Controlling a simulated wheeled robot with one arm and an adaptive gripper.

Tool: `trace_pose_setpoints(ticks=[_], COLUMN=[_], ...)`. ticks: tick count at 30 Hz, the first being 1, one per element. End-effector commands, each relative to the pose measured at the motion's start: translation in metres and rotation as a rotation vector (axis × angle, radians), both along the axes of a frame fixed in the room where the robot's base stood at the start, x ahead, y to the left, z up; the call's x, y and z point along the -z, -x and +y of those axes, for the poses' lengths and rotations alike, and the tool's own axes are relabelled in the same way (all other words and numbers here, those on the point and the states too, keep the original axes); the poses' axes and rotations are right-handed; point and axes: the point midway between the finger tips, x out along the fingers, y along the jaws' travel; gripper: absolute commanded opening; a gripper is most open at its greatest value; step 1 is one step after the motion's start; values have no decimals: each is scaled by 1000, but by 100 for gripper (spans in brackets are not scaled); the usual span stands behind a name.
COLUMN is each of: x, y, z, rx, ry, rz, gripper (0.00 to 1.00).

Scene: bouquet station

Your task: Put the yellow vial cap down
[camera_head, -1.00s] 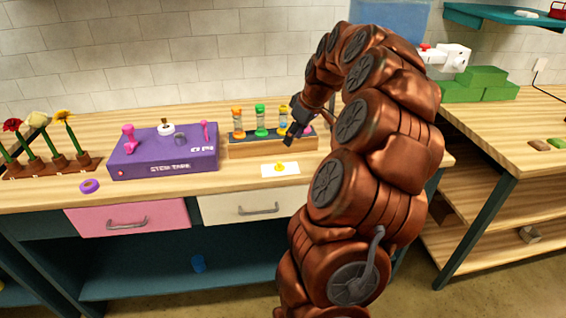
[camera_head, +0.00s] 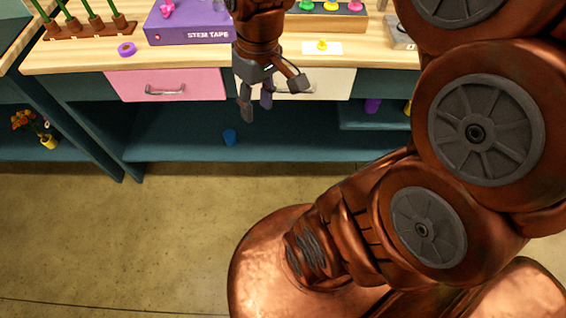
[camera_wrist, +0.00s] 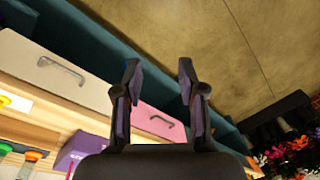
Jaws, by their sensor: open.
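The yellow vial cap (camera_head: 322,45) sits on a white card (camera_head: 308,49) near the front of the wooden bench top, in front of the vial rack. My gripper (camera_head: 270,97) hangs below the bench top's front edge, before the white drawer (camera_head: 328,82), left of the cap and apart from it. Its fingers are spread and empty. In the wrist view, my gripper (camera_wrist: 158,68) also shows open with nothing between the fingers. The white card (camera_wrist: 17,103) is cut by the left edge there.
The wooden vial rack (camera_head: 377,22) with colored caps stands behind the card. A purple stem tape box (camera_head: 190,30), a purple ring (camera_head: 127,48) and a flower holder (camera_head: 90,29) are to the left.

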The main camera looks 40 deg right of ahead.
Motion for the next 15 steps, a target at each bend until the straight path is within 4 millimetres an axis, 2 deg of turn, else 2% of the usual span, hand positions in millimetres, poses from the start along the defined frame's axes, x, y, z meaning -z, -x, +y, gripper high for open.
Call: trace_pose_setpoints(ticks=[1, 3, 6, 10, 15], x=[5, 13, 24, 34, 39], y=[21, 48, 82, 112, 128], z=[11, 22, 29, 34, 35], rx=[8, 36, 79, 128, 157], ry=[19, 41, 75, 104, 120], rz=[25, 62, 107, 143, 162], gripper=[40, 40, 40, 40, 40])
